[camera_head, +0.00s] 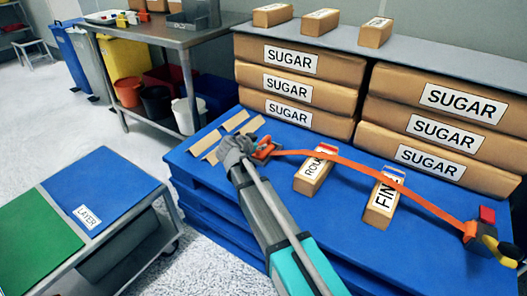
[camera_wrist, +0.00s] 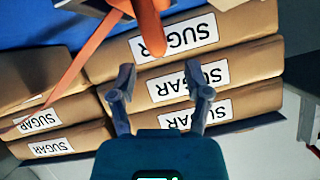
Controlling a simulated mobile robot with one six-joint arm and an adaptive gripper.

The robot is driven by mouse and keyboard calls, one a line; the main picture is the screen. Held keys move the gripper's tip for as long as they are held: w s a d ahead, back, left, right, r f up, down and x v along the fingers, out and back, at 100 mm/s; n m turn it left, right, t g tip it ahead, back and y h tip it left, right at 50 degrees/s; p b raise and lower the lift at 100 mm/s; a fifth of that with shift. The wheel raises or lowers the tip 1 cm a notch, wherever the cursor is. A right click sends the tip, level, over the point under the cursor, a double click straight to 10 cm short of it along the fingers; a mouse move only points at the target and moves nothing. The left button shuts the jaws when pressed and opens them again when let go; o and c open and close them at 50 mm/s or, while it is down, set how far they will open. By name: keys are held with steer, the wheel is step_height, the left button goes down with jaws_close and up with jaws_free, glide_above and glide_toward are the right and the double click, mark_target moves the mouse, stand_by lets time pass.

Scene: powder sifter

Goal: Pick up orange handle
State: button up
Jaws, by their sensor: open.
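The orange handle (camera_head: 264,149) is at the left end of an orange strap (camera_head: 350,166) on the blue pallet. My gripper (camera_head: 240,146) is just left of the handle in the head view, very close to it; contact cannot be told. In the wrist view the orange handle (camera_wrist: 152,28) hangs into the picture from the top, ahead of my open fingers (camera_wrist: 160,70) and roughly in line with the gap between them. Nothing is held. The far part of the handle is cut off by the picture edge.
Sugar sacks (camera_head: 300,62) are stacked behind. Small bags labelled ROUGH (camera_head: 308,184) and FINE (camera_head: 378,214) stand under the strap, whose right end has a red-and-yellow fitting (camera_head: 480,232). Wooden strips (camera_head: 205,143) lie left of my gripper. A low cart (camera_head: 165,190) stands left.

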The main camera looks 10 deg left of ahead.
mark_target(261, 142)
steer(key=shift+w, duration=0.1)
steer(key=b+x, duration=0.2)
steer(key=x, duration=0.2)
steer(key=shift+w+f, duration=0.1)
steer(key=shift+f, duration=0.15)
steer(key=shift+w+d+f, duration=0.1)
steer(key=shift+w, duration=0.25)
jaws_close()
stand_by(0.4)
